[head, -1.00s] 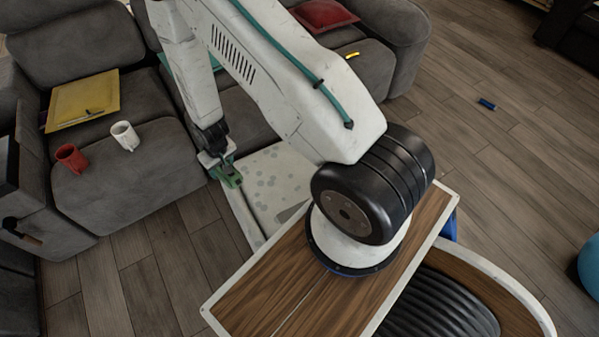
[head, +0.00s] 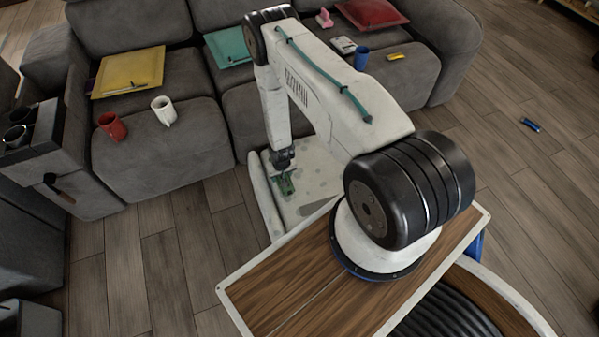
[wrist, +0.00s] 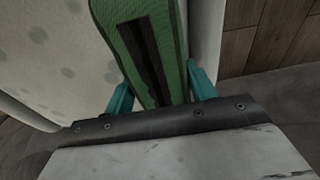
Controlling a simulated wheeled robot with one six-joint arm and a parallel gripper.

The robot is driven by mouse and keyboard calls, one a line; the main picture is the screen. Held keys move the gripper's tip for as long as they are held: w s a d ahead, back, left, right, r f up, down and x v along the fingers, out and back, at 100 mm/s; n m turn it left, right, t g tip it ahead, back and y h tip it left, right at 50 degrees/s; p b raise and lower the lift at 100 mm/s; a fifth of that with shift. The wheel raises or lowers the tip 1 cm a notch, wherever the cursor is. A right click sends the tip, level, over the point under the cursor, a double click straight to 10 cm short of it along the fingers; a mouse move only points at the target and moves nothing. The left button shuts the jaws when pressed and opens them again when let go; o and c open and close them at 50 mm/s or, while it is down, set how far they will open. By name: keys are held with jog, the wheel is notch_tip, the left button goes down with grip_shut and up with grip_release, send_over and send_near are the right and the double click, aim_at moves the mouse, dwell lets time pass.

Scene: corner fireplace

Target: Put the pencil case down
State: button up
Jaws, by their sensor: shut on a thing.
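The green pencil case (wrist: 135,30) with a dark stripe is between the teal fingers of my gripper (wrist: 160,90) in the wrist view. The fingers are shut on it, one on each side. In the head view my gripper (head: 286,183) points down with the small green case (head: 286,189) at its tip. Both appear over a pale, grey-spotted surface with a raised rim (head: 265,195). I cannot tell whether the case touches that surface.
A grey sofa (head: 200,140) stands behind. A blue object (head: 530,125) lies on open floor.

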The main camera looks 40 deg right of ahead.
send_over(297, 176)
jog(key=shift+s+a+f, duration=0.1)
jog(key=shift+a+f, duration=0.2)
jog(key=shift+a, duration=0.15)
jog(key=shift+d+f, duration=0.2)
jog(key=shift+f, duration=0.7)
jog(key=shift+d+f, duration=0.15)
jog(key=shift+f, duration=0.75)
jog(key=shift+s+f, duration=0.1)
jog(key=o, duration=1.1)
